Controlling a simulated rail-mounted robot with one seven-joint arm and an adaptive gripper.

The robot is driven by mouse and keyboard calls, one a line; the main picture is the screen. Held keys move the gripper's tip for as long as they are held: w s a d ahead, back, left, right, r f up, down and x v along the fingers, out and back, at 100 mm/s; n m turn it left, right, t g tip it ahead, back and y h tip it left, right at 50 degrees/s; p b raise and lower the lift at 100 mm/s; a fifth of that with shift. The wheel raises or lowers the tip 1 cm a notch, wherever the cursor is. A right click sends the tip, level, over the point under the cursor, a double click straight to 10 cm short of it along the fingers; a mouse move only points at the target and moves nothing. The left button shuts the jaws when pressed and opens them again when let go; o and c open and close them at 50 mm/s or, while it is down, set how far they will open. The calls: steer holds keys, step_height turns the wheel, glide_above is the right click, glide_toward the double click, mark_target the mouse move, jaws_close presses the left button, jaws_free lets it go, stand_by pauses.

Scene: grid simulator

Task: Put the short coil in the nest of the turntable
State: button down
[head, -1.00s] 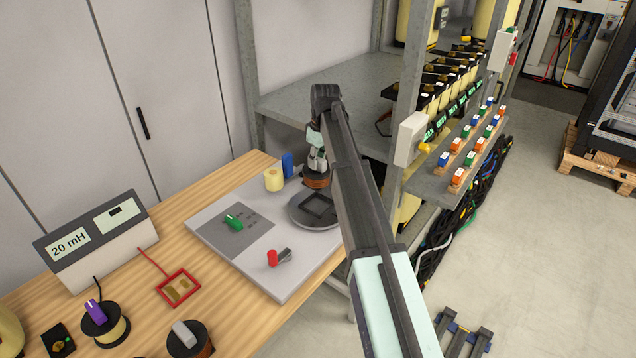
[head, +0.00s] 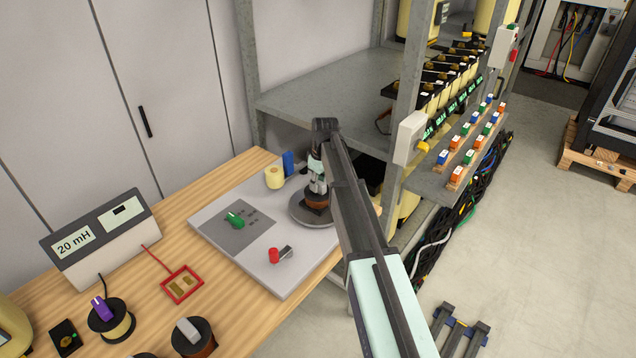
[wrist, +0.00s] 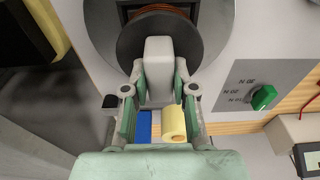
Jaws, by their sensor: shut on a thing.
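My gripper (head: 318,178) is shut on the grey handle (wrist: 159,62) of a copper-wound coil (head: 315,200), taken here as the short coil. In the wrist view, the coil's black top flange (wrist: 145,42) lies just beyond my fingertips (wrist: 158,80), with copper winding past it. The turntable (head: 298,212) is a round grey disc at the far right of the light panel. The coil is over its middle, hiding most of the dark square nest (wrist: 122,8). I cannot tell whether it is seated or slightly above.
A cream spool (head: 274,178) and a blue cylinder (head: 288,163) stand close behind the turntable. A green knob (head: 235,219) and a red-ended part (head: 274,255) are on the panel (head: 205,222). A metal shelf post (head: 405,130) rises right of my arm.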

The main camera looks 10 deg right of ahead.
steer(key=shift+f, duration=0.1)
steer(key=c, duration=0.9)
jaws_free()
steer(key=shift+c, duration=0.2)
step_height(320, 180, up, 12)
steer(key=s+d+b, duration=0.1)
steer(key=b, duration=0.2)
